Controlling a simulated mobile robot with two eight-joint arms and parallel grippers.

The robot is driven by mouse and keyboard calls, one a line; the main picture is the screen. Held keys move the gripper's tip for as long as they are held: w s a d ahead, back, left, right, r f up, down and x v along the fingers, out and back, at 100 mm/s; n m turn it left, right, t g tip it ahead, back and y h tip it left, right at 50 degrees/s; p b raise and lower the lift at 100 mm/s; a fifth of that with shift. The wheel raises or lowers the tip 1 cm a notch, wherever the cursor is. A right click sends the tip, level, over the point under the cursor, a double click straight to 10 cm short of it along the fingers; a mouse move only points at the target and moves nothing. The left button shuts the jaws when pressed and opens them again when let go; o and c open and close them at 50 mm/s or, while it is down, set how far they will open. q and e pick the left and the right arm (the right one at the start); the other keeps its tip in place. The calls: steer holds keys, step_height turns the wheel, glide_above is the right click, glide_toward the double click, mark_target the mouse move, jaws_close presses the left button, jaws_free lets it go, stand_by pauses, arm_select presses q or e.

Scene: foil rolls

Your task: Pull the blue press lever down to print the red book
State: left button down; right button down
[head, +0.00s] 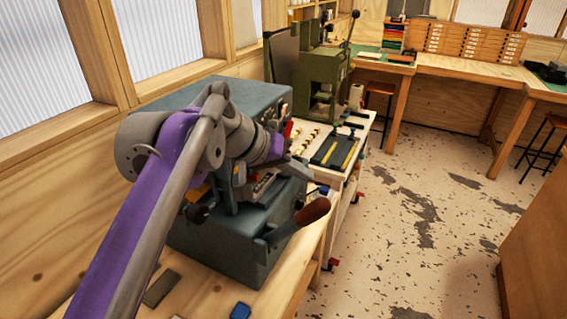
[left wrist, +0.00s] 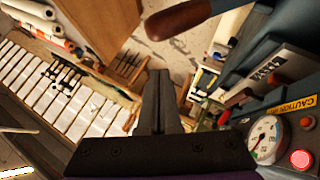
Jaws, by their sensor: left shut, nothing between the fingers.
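The blue-grey press (head: 225,245) stands on the wooden bench at left centre, with part of it behind my left arm. Its lever has a blue-grey arm and a brown wooden grip (head: 312,211), which points to the right at the front. The grip also shows at the top of the left wrist view (left wrist: 185,18). My left gripper (head: 300,168) is in front of the press, above the grip and apart from it. Its fingers (left wrist: 160,75) are shut with nothing between them. I cannot make out the red book with certainty. My right gripper is not in view.
The press carries a gauge (left wrist: 265,138) and a red button (left wrist: 300,160). A green press (head: 325,75) stands farther back. A small blue block (head: 240,311) lies on the near bench. The floor (head: 420,220) to the right is open.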

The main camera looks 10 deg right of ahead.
mark_target(309, 209)
arm_select(q)
steer(key=shift+s+d+f, duration=0.25)
steer(key=shift+d+f, duration=0.05)
steer(key=shift+f, duration=0.35)
steer(key=shift+s+d+f, duration=0.2)
steer(key=shift+d+f, duration=0.05)
steer(key=shift+f, duration=0.35)
steer(key=shift+s+d+f, duration=0.2)
steer(key=shift+s+f, duration=0.15)
steer(key=shift+f, duration=0.15)
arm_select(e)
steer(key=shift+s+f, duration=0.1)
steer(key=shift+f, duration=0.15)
arm_select(q)
steer(key=shift+d, duration=0.1)
